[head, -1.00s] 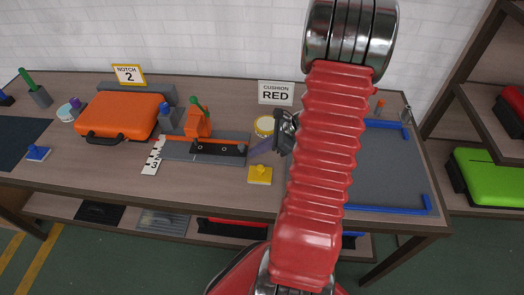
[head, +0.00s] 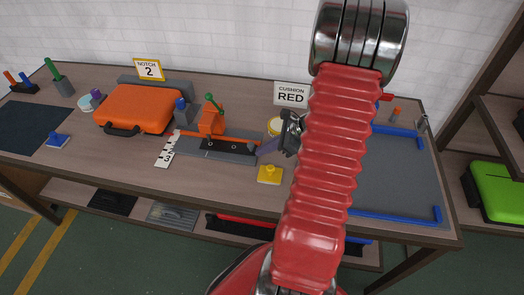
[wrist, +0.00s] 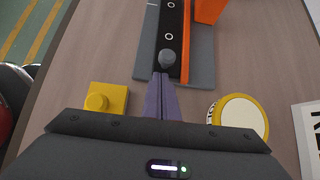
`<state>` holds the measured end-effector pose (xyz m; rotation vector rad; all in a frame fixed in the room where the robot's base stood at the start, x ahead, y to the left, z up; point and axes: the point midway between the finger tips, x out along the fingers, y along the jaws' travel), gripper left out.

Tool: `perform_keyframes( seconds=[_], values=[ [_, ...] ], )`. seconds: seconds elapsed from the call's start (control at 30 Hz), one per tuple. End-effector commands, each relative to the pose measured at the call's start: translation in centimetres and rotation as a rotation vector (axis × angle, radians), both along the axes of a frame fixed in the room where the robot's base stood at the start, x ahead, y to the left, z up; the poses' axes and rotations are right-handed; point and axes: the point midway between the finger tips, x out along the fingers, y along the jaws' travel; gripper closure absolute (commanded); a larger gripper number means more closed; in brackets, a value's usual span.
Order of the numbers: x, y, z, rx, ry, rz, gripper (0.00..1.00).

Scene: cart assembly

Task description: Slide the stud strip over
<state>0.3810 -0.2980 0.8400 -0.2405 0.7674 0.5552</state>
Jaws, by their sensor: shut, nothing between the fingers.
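The black stud strip (head: 228,146) with ring-like studs lies on a grey base plate (head: 187,150), along an orange rail (head: 243,139). In the wrist view the strip (wrist: 172,20) runs away from me and has a round grey knob (wrist: 168,57) at its near end. My gripper (wrist: 161,77) is shut and empty, its purple fingers pointing at that knob. The fingertips are at or very near the knob; contact is unclear. In the head view my gripper (head: 260,149) is at the strip's right end. An orange clamp (head: 210,121) with a green handle stands behind the strip.
A yellow block (head: 270,174) and a yellow-rimmed round tin (wrist: 238,115) flank my gripper. A numbered white scale (head: 166,152) lies left of the plate. An orange case (head: 137,108) stands farther left. My arm hides part of the blue-edged grey area (head: 400,175).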

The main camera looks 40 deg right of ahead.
Motion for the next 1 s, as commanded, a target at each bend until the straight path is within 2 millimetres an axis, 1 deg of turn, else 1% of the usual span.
perform_keyframes(
  seconds=[0.03,0.37,0.53,0.67,0.8,1.0],
  values=[
    [0.5,0.7,0.1,0.017,-0.007,0.009,1.0],
    [0.4,0.6,0.0,0.021,-0.007,0.005,1.0],
    [0.0,0.1,0.0,0.02,-0.007,0.004,1.0],
    [-1.0,-0.7,0.0,0.015,-0.006,0.005,1.0],
    [-2.4,-2.1,-0.1,0.007,-0.004,0.002,1.0],
    [-4.4,-3.6,2.5,0.001,-0.005,0.004,1.0]
  ],
)
